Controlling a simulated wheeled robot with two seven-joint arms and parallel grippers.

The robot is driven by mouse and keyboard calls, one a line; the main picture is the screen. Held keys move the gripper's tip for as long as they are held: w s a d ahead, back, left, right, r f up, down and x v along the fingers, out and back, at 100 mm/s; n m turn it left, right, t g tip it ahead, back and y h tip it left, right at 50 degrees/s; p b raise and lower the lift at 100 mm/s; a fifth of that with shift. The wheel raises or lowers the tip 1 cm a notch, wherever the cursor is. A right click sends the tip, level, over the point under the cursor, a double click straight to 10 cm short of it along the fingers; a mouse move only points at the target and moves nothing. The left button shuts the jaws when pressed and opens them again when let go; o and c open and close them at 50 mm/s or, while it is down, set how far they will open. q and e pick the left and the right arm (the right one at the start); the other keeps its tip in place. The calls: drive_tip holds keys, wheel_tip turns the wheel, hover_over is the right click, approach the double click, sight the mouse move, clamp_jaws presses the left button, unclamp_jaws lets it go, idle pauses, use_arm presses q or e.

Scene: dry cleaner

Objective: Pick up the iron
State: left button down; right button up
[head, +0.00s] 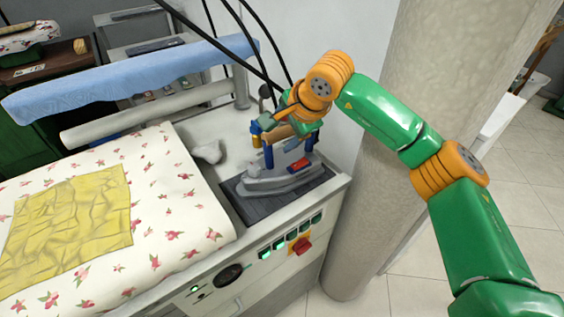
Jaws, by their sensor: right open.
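The iron (272,182) is grey with blue handle posts, a tan handle and a red part on its side. It rests on a dark pad (247,206) on the machine's top, at the middle of the head view. My right gripper (276,137) is at the iron's handle, reaching in from the right with its green and orange arm. It is open, its fingers around or just over the handle; contact cannot be told. The gripper hides part of the handle. My left gripper is not in view.
A padded board with flowered cloth (180,205) and a wrinkled yellow cloth (70,222) lies left. A white crumpled item (208,152) sits behind it. A blue cloth (130,78) hangs over a bar. Black cables (250,50) hang above. A thick column (375,200) stands right.

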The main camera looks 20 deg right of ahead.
drive_tip(key=shift+s+r, duration=0.15)
drive_tip(key=shift+s, duration=0.1)
drive_tip(key=c, duration=0.7)
clamp_jaws()
idle(0.3)
drive_tip(key=shift+w+r, duration=0.1)
